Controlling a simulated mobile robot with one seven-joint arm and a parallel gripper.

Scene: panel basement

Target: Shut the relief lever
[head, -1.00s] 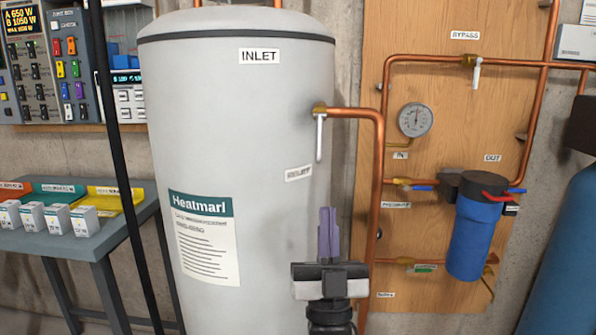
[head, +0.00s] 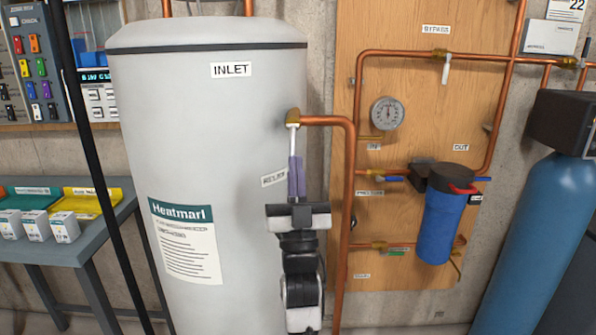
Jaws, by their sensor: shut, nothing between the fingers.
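The relief lever (head: 293,136) is a thin white handle under the brass valve (head: 292,116) on the right side of the grey tank (head: 200,130). It points straight down, and its upper part shows. Its lower part is hidden behind my gripper. My gripper (head: 295,160) has purple fingers, pressed together with nothing held, pointing up. The fingertips overlap the lower lever in the head view; I cannot tell whether they touch it. The RELIEF label (head: 273,179) is just left of the fingers, partly covered.
A copper pipe (head: 349,200) runs right from the valve and then down, close beside my gripper. A wooden panel (head: 410,90) behind carries a gauge (head: 388,113) and a blue filter (head: 446,222). A blue cylinder (head: 530,240) stands right. A bench (head: 85,245) stands left.

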